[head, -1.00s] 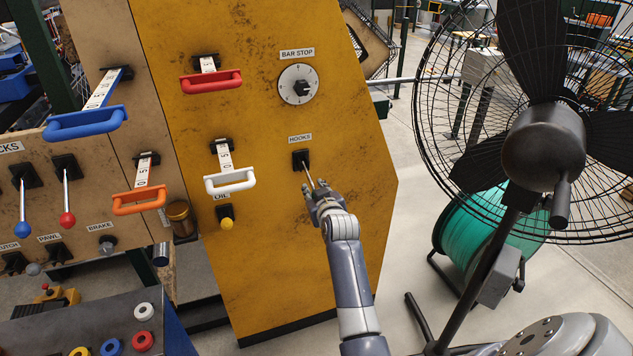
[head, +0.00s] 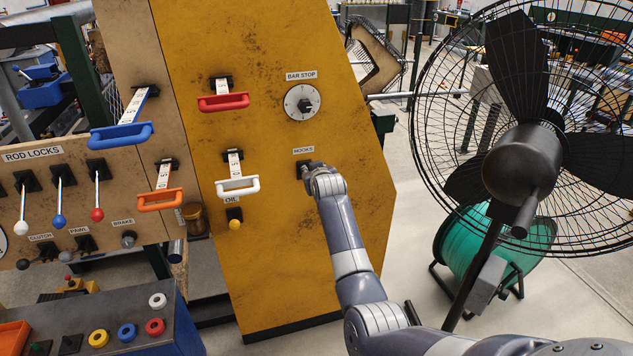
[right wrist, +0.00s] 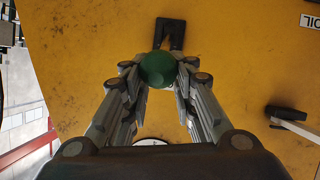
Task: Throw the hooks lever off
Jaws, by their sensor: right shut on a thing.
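The hooks lever is on the yellow panel (head: 287,240), below the HOOKS label (head: 303,150). My right gripper (head: 309,171) is up against the lever's mount in the head view and hides its shaft and knob there. In the right wrist view, the lever's green round knob (right wrist: 158,68) sits between the fingertips of my right gripper (right wrist: 159,72), which is shut on it. The dark lever mount (right wrist: 171,33) shows just beyond the knob. The lever's exact angle is hard to tell. My left gripper is not in view.
The BAR STOP dial (head: 302,102) is above the lever. The white handle (head: 238,186) and yellow oil button (head: 235,222) are to its left. A large caged fan (head: 525,160) and a green reel (head: 470,235) stand to the right.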

